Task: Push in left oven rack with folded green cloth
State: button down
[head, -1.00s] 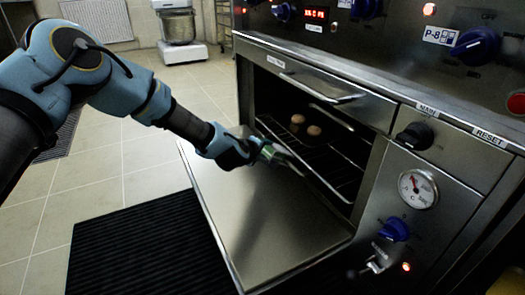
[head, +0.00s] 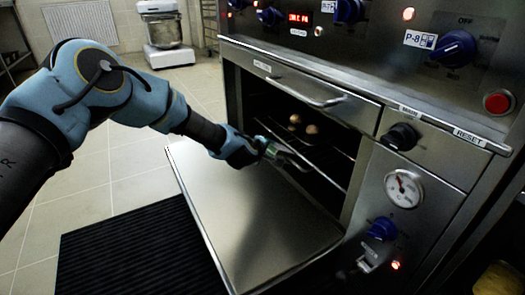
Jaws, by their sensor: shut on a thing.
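The oven rack (head: 328,178) is a thin wire shelf inside the open oven. Two round brown buns (head: 311,130) sit on it towards the back. My gripper (head: 298,162) reaches over the lowered oven door to the rack's front edge. A small piece of green cloth (head: 271,149) shows at the gripper. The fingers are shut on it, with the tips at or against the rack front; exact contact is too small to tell. Most of the cloth's folds are hidden by the fingers.
The steel oven door (head: 235,215) hangs open, below my forearm. Knobs, a gauge (head: 403,188) and a red button (head: 497,103) line the oven front at right. A black mat (head: 135,250) lies on the floor. A mixer (head: 163,30) stands far behind. Tiled floor at left is clear.

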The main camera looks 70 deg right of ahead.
jog(key=shift+s+d, duration=0.25)
jog(key=shift+w+a+r+p, duration=0.6)
jog(key=shift+a+r, duration=0.05)
jog(key=shift+r, duration=0.05)
dwell(1.5)
jog(key=shift+s+f, duration=0.1)
jog(key=shift+f, duration=0.2)
dwell(0.6)
jog(key=shift+w+a+r, duration=0.2)
dwell(1.0)
jog(key=shift+f, duration=0.25)
jog(key=shift+w+a+r, duration=0.2)
jog(key=shift+w+r, duration=0.05)
dwell(1.6)
jog(key=shift+s+f, duration=0.1)
jog(key=shift+f, duration=0.15)
jog(key=shift+a+r, duration=0.1)
jog(key=shift+r, duration=0.05)
dwell(1.0)
